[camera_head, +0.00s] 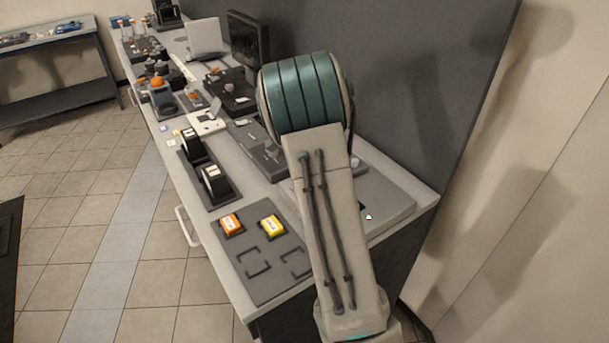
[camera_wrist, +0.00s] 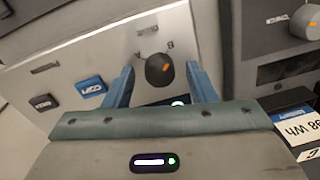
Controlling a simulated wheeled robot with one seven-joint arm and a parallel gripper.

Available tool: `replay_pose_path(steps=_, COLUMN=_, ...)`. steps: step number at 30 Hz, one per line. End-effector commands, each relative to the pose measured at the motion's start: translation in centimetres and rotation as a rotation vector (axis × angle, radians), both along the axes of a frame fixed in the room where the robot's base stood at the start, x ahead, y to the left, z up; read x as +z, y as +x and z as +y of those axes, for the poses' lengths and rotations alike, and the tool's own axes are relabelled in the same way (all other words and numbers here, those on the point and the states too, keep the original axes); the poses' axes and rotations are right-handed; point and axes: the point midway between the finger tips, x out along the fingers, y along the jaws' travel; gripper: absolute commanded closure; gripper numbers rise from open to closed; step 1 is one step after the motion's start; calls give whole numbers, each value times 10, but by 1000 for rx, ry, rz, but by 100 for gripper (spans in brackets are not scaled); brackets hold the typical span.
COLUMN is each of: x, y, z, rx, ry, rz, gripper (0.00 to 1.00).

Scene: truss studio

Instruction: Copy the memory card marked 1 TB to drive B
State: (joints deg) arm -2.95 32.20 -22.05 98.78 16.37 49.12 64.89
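In the wrist view, a light grey panel (camera_wrist: 105,52) carries a black knob (camera_wrist: 158,70) with an orange mark on its right side. Letters stand above the knob; the right one looks like B. My gripper (camera_wrist: 160,84) is open, with one blue finger on each side of the knob; I cannot tell whether either touches it. Left of the knob are a blue labelled piece (camera_wrist: 91,86), a dark labelled piece (camera_wrist: 43,102) and a narrow slot (camera_wrist: 45,68). Their print is unreadable here. No 1 TB marking is legible. My arm hides my gripper in the head view.
An orange block (camera_head: 230,224) and a yellow block (camera_head: 271,225) lie on a dark mat (camera_head: 262,287) at the bench's near end. Black holders (camera_head: 215,187) stand behind them. In the wrist view, a dark device (camera_wrist: 262,42) and a block labelled 98 Wh (camera_wrist: 297,128) are close on the right.

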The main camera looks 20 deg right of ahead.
Motion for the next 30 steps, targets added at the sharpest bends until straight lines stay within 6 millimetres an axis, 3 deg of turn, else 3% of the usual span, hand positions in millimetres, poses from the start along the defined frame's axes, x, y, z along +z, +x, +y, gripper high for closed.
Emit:
replay_pose_path(steps=6, x=2, y=0, z=0, rx=1, ry=0, rz=0, gripper=48)
replay_pose_path(steps=10, x=15, y=0, z=0, rx=1, ry=0, rz=-3, gripper=48)
replay_pose_path(steps=22, x=103, y=-4, z=0, rx=1, ry=-1, rz=-5, gripper=48)
replay_pose_path(steps=30, x=135, y=-7, z=0, rx=1, ry=-1, rz=-2, gripper=48)
